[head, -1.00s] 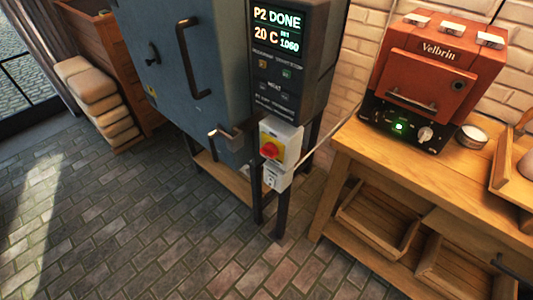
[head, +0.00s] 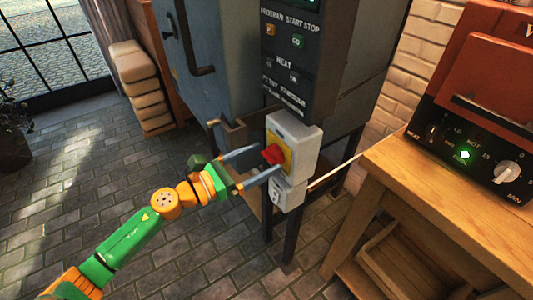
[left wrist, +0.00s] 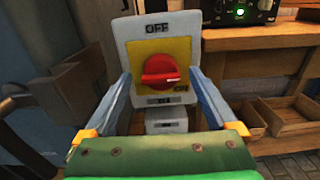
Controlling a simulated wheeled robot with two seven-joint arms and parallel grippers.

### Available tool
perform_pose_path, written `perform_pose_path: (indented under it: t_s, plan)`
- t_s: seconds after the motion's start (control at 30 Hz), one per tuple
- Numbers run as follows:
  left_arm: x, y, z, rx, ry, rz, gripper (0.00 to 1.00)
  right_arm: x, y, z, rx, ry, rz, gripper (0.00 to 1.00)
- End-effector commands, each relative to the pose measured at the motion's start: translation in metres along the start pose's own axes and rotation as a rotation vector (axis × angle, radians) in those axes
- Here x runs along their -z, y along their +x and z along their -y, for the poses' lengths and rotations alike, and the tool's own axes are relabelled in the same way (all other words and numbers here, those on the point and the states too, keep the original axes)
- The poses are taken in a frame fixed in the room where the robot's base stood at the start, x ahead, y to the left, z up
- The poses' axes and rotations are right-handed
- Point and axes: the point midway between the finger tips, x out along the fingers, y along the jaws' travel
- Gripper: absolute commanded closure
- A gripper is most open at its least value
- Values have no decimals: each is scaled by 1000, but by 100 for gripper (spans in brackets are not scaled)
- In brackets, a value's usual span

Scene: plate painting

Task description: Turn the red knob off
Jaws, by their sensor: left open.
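The red knob (head: 273,154) sits on a yellow plate on the front of a white switch box (head: 303,150), mounted on the kiln's leg. In the left wrist view the red knob (left wrist: 160,70) has its grip bar lying roughly level. "OFF" is printed above it, and a smaller label, probably "ON", is at its lower right. My left gripper (head: 258,163) is open, with its two blue-grey fingers reaching toward the box on either side of the knob. In the left wrist view the fingers (left wrist: 160,88) stand apart from the knob. My right gripper is not in view.
The blue-grey kiln (head: 228,60) with its control panel (head: 293,55) stands above and behind the box. A wooden bench (head: 440,190) with a red oven (head: 490,80) is at the right. A cable runs from the box toward the bench.

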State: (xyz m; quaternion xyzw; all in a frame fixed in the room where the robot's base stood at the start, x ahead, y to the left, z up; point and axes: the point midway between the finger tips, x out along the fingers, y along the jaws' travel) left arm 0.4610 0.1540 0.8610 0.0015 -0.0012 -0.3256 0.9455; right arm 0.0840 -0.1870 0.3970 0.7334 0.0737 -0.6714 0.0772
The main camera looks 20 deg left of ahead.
Motion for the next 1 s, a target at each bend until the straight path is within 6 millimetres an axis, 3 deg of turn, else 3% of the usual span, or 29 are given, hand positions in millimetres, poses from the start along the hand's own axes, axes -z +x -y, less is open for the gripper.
perform_pose_path:
  t_s: [0.13,0.4,0.47,0.7,0.73,1.0]
  plan:
    - [-2,13,0,-1,-2,2,8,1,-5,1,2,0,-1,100]
    - [1,16,0,0,-3,-1,8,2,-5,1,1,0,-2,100]
    - [1,16,0,-1,-4,-1,21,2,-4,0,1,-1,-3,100]
    - [1,16,0,-1,-4,0,86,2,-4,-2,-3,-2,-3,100]
    - [1,16,0,-1,-4,0,92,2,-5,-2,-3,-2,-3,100]
    - [0,16,0,0,-40,0,92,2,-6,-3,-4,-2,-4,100]
